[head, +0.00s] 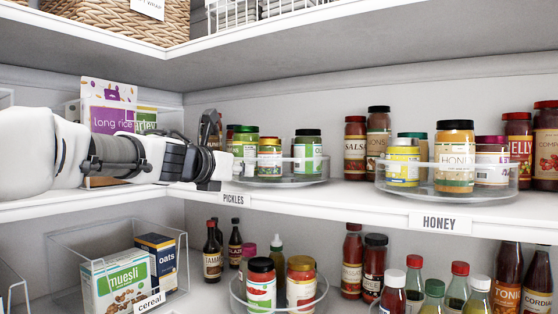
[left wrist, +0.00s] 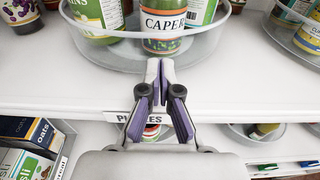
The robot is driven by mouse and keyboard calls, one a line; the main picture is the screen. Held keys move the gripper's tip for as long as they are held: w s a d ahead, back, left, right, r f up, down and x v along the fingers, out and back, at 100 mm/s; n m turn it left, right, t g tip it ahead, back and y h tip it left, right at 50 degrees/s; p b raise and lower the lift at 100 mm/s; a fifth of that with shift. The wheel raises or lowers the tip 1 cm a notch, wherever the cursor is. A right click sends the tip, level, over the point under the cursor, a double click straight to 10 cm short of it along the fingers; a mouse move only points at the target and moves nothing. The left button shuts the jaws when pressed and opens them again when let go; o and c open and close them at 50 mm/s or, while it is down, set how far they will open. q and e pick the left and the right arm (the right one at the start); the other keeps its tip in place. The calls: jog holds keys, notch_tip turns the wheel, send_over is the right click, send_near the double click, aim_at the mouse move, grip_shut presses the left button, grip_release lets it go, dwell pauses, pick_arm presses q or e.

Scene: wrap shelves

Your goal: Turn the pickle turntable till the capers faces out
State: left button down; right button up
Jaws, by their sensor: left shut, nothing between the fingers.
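The pickle turntable (head: 290,181) is a clear round tray with a raised rim, on the upper shelf above the PICKLES label (head: 233,199). In the left wrist view its rim (left wrist: 95,58) spans the top. The capers jar (left wrist: 162,44) stands on it at the near side, its label facing my left wrist camera. I cannot read which jar is the capers in the head view. My left gripper (head: 214,170) is shut and empty at the turntable's left side. In the left wrist view its fingertips (left wrist: 158,66) are at the near rim, below the capers jar; contact is unclear.
The honey turntable (head: 447,194) stands to the right on the same shelf. A long rice box (head: 108,115) stands at the left behind my arm. Below are a cereal bin (head: 183,275) and another jar turntable (head: 245,303). The shelf front between the turntables is clear.

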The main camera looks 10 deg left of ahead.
pick_arm(q)
jog(key=shift+w, duration=0.15)
jog(key=shift+w+d+p, duration=0.15)
jog(key=shift+w+p, duration=0.2)
jog(key=shift+w, duration=0.25)
jog(key=shift+w, duration=0.3)
jog(key=shift+w+a+p, duration=0.15)
jog(key=shift+a+p, duration=0.25)
jog(key=shift+a, duration=0.7)
